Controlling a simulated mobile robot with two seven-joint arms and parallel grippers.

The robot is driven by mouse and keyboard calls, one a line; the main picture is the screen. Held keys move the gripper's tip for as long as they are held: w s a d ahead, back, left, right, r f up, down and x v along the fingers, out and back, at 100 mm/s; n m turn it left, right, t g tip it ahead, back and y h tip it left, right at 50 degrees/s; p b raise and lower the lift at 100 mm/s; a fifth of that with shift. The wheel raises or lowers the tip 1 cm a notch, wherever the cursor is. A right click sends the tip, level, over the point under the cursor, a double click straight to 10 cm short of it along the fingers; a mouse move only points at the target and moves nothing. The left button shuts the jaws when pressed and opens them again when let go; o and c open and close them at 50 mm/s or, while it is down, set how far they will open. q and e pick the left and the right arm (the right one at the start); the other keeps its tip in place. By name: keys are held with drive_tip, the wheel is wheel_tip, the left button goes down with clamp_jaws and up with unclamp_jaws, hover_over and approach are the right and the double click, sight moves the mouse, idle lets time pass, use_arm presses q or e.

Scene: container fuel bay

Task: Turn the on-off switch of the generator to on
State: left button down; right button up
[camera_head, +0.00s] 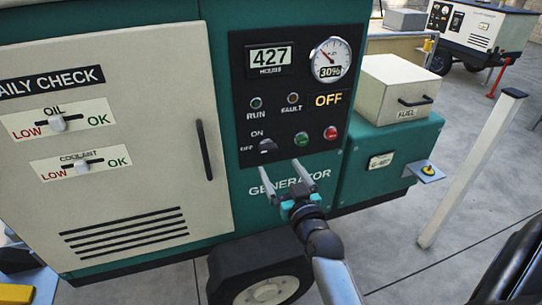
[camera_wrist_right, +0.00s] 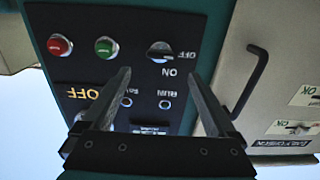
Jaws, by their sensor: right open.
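The green generator (camera_head: 345,190) has a black control panel (camera_head: 240,108) on its front. The on-off switch (camera_head: 267,146) is a dark rotary knob low on the panel, with ON above it and OFF to its left. The panel display reads OFF. My right gripper (camera_head: 284,180) is open and empty, just below and in front of the switch. In the right wrist view, which is upside down, the switch (camera_wrist_right: 160,52) shows beyond and between the open fingertips of my right gripper (camera_wrist_right: 158,73); nothing is between them. My left gripper is not in view.
A green push button (camera_head: 302,139) and a red one (camera_head: 330,132) sit right of the switch. A cream door (camera_head: 130,205) with a dark handle (camera_head: 204,150) is on the left. A FUEL box (camera_head: 395,90) and a slanted white post (camera_head: 470,175) stand at the right.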

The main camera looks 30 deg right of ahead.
sight(270, 150)
drive_tip(key=b+x, duration=0.1)
drive_tip(key=x, duration=0.5)
drive_tip(key=shift+b, duration=0.3)
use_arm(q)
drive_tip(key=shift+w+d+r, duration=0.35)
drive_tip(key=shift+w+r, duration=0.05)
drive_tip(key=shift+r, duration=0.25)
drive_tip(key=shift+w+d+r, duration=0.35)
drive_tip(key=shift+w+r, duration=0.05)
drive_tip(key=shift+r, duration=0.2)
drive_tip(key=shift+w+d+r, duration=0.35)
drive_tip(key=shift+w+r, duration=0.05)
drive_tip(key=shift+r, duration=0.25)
use_arm(e)
drive_tip(key=shift+x, duration=0.75)
drive_tip(key=shift+c, duration=0.2)
drive_tip(key=c, duration=1.3)
